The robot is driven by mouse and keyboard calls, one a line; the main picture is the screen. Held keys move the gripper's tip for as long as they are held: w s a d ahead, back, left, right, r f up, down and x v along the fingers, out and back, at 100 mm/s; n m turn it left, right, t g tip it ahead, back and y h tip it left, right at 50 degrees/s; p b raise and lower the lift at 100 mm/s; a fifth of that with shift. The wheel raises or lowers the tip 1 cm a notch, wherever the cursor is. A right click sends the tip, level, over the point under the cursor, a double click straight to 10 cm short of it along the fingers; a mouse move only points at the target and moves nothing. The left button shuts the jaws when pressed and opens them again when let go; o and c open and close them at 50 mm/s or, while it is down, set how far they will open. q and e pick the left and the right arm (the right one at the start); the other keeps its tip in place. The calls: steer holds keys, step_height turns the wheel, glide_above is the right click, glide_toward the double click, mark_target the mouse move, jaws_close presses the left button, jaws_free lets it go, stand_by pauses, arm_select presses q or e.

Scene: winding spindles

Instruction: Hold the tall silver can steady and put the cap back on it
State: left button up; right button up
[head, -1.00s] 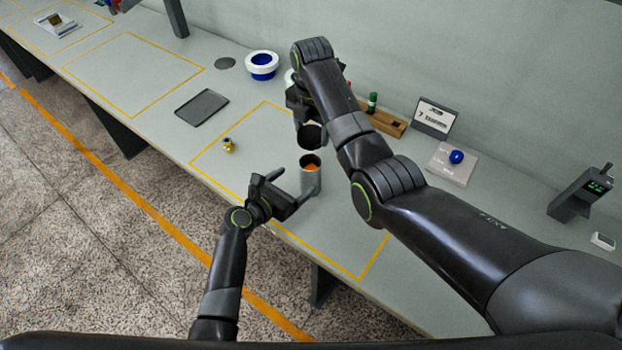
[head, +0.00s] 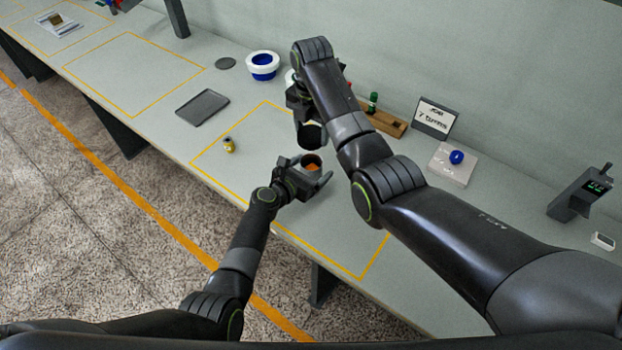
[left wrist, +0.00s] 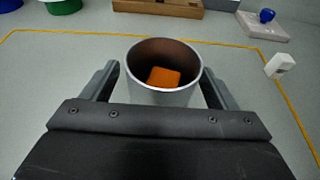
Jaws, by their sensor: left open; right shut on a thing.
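The tall silver can (left wrist: 161,97) stands upright and open on the bench, with an orange block (left wrist: 163,77) inside it. In the head view the can (head: 312,158) is largely hidden by my left gripper (head: 311,174). My left gripper is open, with one finger on each side of the can; the left wrist view shows gaps between the fingers and the wall. My right gripper (head: 302,108) is shut on the cap (head: 312,136), a dark-looking cup shape held above and behind the can.
A small yellow-and-dark piece (head: 229,145) lies left of the can inside the yellow outline. A dark tray (head: 202,107), a blue-and-white bowl (head: 262,65), a wooden block (head: 388,122), a sign (head: 435,117) and a plate with a blue knob (head: 453,164) stand around.

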arm_select(q)
steer(key=c, duration=1.5)
arm_select(e)
steer(key=shift+f, duration=2.5)
steer(key=shift+f, duration=0.1)
steer(key=shift+f, duration=0.8)
steer(key=shift+f, duration=0.55)
